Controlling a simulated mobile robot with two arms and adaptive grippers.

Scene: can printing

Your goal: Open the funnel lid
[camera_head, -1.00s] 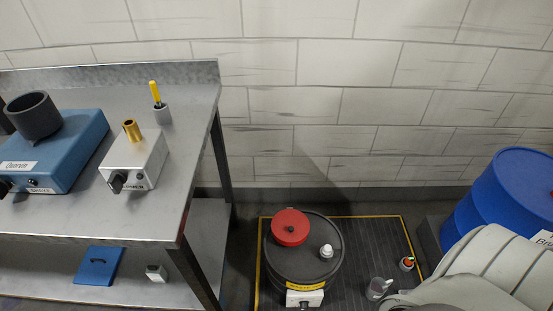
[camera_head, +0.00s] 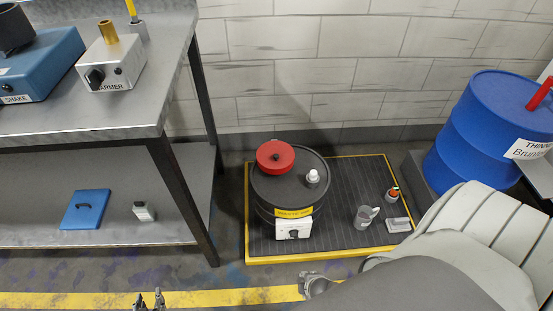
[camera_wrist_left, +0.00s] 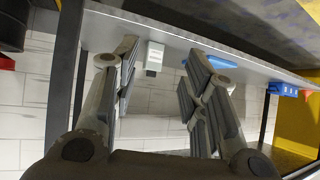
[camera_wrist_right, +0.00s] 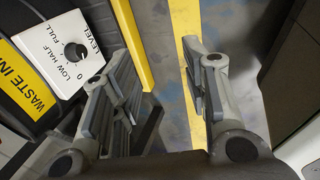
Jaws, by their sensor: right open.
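The red funnel lid (camera_head: 276,157) lies flat over the funnel on top of the black waste drum (camera_head: 290,187), with a small dark knob at its middle. In the left wrist view, a red edge (camera_wrist_left: 6,63) shows at the far left beside a black drum (camera_wrist_left: 12,28). My left gripper (camera_head: 150,299) is open and empty, low in the head view, left of the drum and apart from it. My right gripper (camera_wrist_right: 160,70) is open and empty in the right wrist view, near the drum's yellow label and level dial (camera_wrist_right: 75,51). My right arm hides most of it in the head view.
The metal bench (camera_head: 100,120) with a lower shelf stands left of the drum. A white bottle cap (camera_head: 312,177) sits beside the lid. A yellow-edged dark platform (camera_head: 345,200) bears the drum and small containers. A blue barrel (camera_head: 480,130) stands at right.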

